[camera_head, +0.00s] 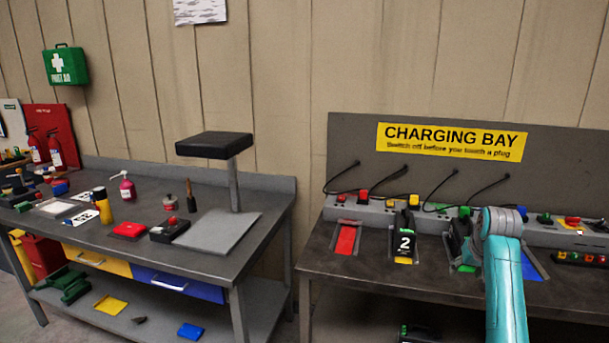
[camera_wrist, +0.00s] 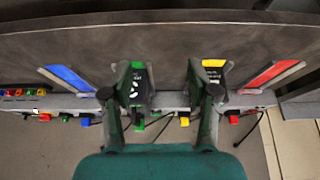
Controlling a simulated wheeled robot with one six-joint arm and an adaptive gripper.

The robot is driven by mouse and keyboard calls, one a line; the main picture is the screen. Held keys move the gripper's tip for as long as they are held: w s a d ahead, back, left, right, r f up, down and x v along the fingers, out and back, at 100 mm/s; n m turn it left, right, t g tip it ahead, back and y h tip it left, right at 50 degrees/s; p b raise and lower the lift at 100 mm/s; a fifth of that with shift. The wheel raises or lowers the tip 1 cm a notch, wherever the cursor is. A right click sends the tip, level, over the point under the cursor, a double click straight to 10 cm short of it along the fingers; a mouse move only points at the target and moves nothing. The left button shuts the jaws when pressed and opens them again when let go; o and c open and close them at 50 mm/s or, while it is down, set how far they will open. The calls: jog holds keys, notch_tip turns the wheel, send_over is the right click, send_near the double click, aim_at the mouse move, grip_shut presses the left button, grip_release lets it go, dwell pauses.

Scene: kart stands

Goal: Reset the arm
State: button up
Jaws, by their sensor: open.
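My teal arm (camera_head: 505,275) reaches in over the right of the charging bench in the head view, and its gripper cannot be made out there. In the wrist view my gripper (camera_wrist: 159,78) is open, with its two dark fingers spread wide and nothing held between them. A black battery with green parts (camera_wrist: 136,88) shows close by the left finger. A black battery with a yellow end (camera_wrist: 213,72) shows by the right finger, partly hidden; in the head view it bears a 2 (camera_head: 404,243). I cannot tell whether the fingers touch either battery.
The charging bench (camera_head: 335,270) has a red bay (camera_head: 346,238), a blue bay (camera_head: 533,266), and coloured switches and cables along its back. A workbench (camera_head: 150,205) on the left holds a scale-like stand (camera_head: 217,232), bottles and small tools. A gap separates the benches.

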jog(key=s+a+f+t, duration=0.1)
jog(key=s+a+f, duration=0.2)
jog(key=f, duration=0.4)
jog(key=s+a+f, duration=0.2)
jog(key=f, duration=0.5)
jog(key=s+a+f+t, duration=0.1)
jog(key=s+a+f, duration=0.2)
jog(key=f, duration=0.4)
jog(key=s+a+f+t, duration=0.1)
jog(key=s+a+f, duration=0.25)
jog(key=s, duration=0.25)
jog(key=s+a+f+n+t, duration=0.1)
jog(key=s+a+f, duration=0.25)
jog(key=s, duration=0.35)
jog(key=s+a+f, duration=0.2)
jog(key=s+f, duration=0.3)
jog(key=s, duration=0.1)
jog(key=s+a+r+n+t, duration=0.1)
jog(key=s+a+r+t, duration=0.15)
jog(key=s, duration=0.85)
jog(key=s+a+r+t, duration=0.15)
jog(key=s+a, duration=0.25)
jog(key=s, duration=0.7)
jog(key=s+a+r+n+t+y, duration=0.1)
jog(key=s+a+r, duration=0.1)
jog(key=s+r, duration=1.3)
notch_tip(320, 180, up, 2)
jog(key=shift+s+r+t, duration=0.15)
jog(key=shift+s+t, duration=0.1)
jog(key=shift+t, duration=0.05)
